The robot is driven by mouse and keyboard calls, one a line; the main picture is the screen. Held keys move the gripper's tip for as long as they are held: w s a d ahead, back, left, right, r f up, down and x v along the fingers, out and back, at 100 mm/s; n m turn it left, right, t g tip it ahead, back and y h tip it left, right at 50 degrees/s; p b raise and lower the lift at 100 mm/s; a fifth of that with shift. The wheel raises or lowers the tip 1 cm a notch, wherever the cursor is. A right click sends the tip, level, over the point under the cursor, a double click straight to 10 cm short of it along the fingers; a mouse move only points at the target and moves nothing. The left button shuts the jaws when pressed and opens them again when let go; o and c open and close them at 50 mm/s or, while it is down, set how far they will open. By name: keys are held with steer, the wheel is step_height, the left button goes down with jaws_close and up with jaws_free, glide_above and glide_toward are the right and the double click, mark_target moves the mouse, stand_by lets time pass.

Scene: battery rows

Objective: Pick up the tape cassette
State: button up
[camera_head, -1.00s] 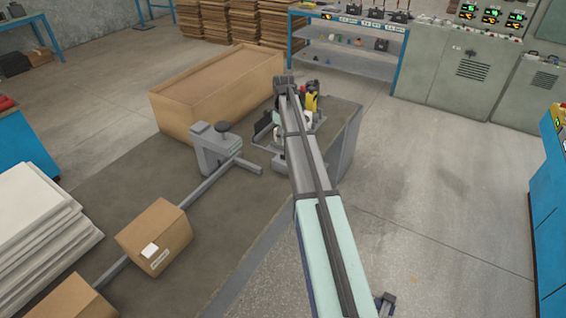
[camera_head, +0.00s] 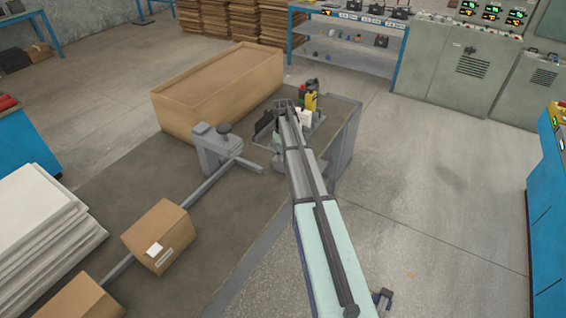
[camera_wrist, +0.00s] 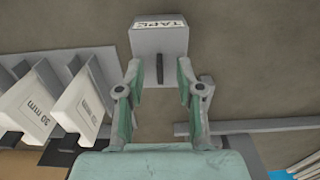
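The tape cassette is a grey block (camera_wrist: 160,40) marked "TAPE" at the top middle of the wrist view, with a dark slot in its side. My gripper (camera_wrist: 159,70) is open, its two fingers spread wide on either side of the block's lower part. I cannot tell whether the fingertips touch it. In the head view my arm reaches over the workbench (camera_head: 235,240), and its end hides the block and the fingers.
White pieces marked "30 mm" (camera_wrist: 80,105) stand in holders left of my gripper. A yellow item (camera_head: 311,101) stands near my arm's end. Small cartons (camera_head: 160,235) lie nearer.

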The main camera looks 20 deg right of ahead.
jaws_close()
steer(key=shift+r, duration=0.15)
